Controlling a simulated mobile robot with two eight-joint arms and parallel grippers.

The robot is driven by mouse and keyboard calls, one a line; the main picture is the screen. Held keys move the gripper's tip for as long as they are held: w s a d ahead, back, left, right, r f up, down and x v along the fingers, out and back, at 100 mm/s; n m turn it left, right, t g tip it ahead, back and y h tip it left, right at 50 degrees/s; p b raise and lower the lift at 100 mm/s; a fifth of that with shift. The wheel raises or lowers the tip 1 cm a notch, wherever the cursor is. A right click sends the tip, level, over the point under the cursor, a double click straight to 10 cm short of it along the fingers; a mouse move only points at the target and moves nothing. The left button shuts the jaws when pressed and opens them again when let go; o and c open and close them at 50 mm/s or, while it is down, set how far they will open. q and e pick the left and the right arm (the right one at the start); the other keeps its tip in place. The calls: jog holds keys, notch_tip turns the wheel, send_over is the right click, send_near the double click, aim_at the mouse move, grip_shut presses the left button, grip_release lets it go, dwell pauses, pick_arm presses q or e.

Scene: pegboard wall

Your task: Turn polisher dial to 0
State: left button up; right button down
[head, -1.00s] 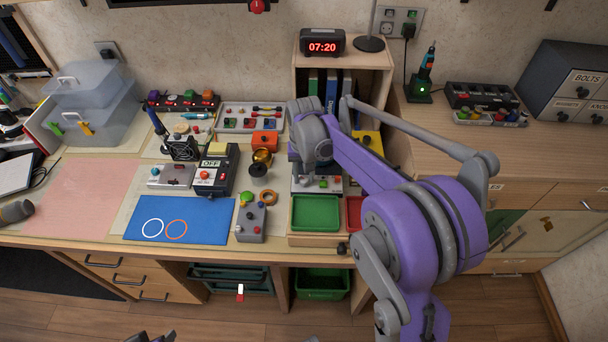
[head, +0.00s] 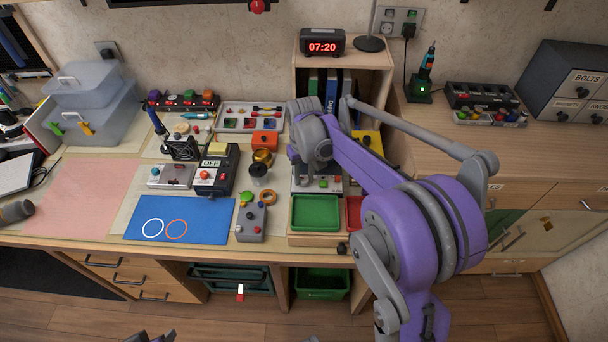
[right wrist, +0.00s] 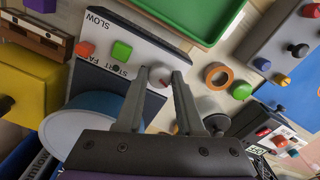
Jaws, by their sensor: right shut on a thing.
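The polisher shows in the right wrist view as a pale panel (right wrist: 135,48) lettered SLOW, FAST and START, with a green and an orange-red button. Its round grey dial (right wrist: 161,77) has a red mark and sits between the fingertips of my right gripper (right wrist: 158,80). The gripper is shut on the dial. In the head view the polisher's front (head: 318,184) shows below my right wrist; the dial and fingertips are hidden there. The dial's number marks cannot be read. Only dark tips of what looks like my left gripper (head: 150,337) show at the bottom edge.
A green tray (head: 315,212) and a red tray lie in front of the polisher. A grey control box (head: 251,222), an orange ring (head: 268,197) and a box marked OFF (head: 216,172) stand to its left. A wooden shelf is behind.

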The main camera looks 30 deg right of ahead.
aim_at(304, 179)
jog(key=c, duration=0.5)
grip_release()
jog(key=shift+r, duration=0.1)
notch_tip(304, 179, up, 11)
jog(key=shift+f+p, duration=0.15)
jog(key=shift+p, duration=0.35)
